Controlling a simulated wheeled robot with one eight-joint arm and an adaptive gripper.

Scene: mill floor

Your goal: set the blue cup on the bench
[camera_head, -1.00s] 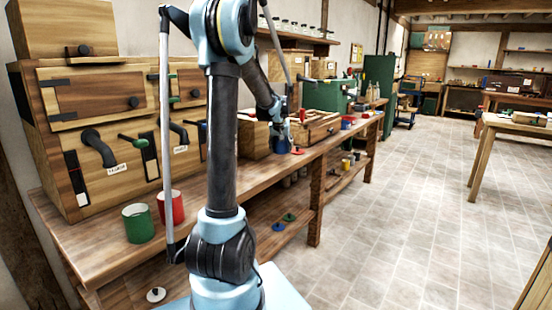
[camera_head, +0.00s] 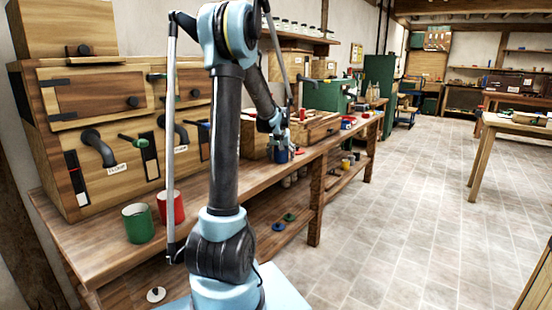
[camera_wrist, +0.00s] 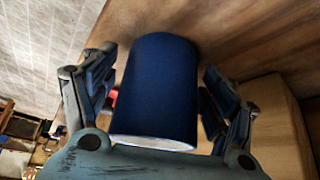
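The blue cup (camera_head: 281,156) stands on the wooden bench (camera_head: 105,245), below my gripper (camera_head: 277,143) in the head view. In the wrist view, the blue cup (camera_wrist: 158,90) fills the middle, with its pale rim toward the camera and its far end against the brown bench surface (camera_wrist: 225,35). My gripper (camera_wrist: 160,88) has its fingers on both sides of the cup, with a visible gap on each side. It is open around the cup and does not appear to grip it.
A green cup (camera_head: 138,223) and a red cup (camera_head: 171,207) stand near the bench's front left. A wooden box (camera_wrist: 275,120) is close beside my right finger in the wrist view. A wooden cabinet with pipes (camera_head: 105,130) backs the bench. The tiled floor (camera_head: 400,220) at right is clear.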

